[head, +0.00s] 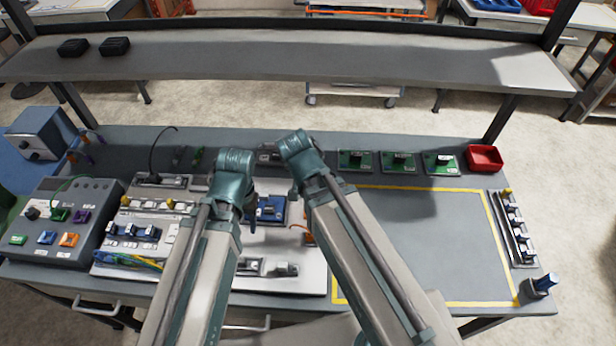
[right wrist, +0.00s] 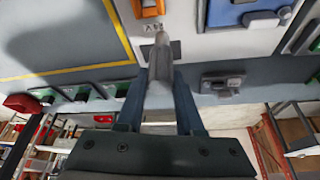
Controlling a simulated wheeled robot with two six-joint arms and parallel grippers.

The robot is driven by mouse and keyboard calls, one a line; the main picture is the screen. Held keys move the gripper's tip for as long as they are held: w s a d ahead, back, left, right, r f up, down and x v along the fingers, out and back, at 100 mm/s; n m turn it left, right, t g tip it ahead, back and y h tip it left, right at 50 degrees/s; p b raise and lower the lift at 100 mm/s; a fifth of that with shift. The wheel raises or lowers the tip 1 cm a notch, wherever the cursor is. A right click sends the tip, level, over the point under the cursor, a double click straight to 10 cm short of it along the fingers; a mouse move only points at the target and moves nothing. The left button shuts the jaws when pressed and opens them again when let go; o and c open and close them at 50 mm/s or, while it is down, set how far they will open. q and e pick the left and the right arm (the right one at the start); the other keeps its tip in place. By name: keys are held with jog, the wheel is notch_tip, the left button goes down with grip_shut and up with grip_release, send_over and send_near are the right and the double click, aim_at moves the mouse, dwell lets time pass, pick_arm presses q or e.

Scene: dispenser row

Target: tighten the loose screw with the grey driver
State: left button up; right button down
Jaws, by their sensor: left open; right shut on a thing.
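My right gripper (right wrist: 160,78) is shut on the grey driver (right wrist: 160,95), seen between its two dark fingers in the right wrist view. The driver's narrow end points towards an orange block (right wrist: 149,10) on the white panel. The orange block barely shows beside my right arm in the head view (head: 308,238). The right gripper's fingers are hidden by its own arm in the head view. My left gripper (head: 251,208) is open and mostly hidden by its wrist, close to a blue module (head: 270,209). I cannot make out the loose screw.
A control box (head: 62,225) with coloured blocks stands left. Green boards (head: 398,162) and a red bin (head: 485,158) line the back right. A yellow-outlined area (head: 430,235) is clear. A rack (head: 515,228) stands right. A shelf (head: 300,62) spans behind.

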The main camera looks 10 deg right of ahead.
jog(key=shift+r+p, duration=2.6)
pick_arm(q)
notch_tip(320, 180, up, 5)
jog(key=shift+r, duration=0.1)
pick_arm(e)
jog(key=shift+f, duration=0.1)
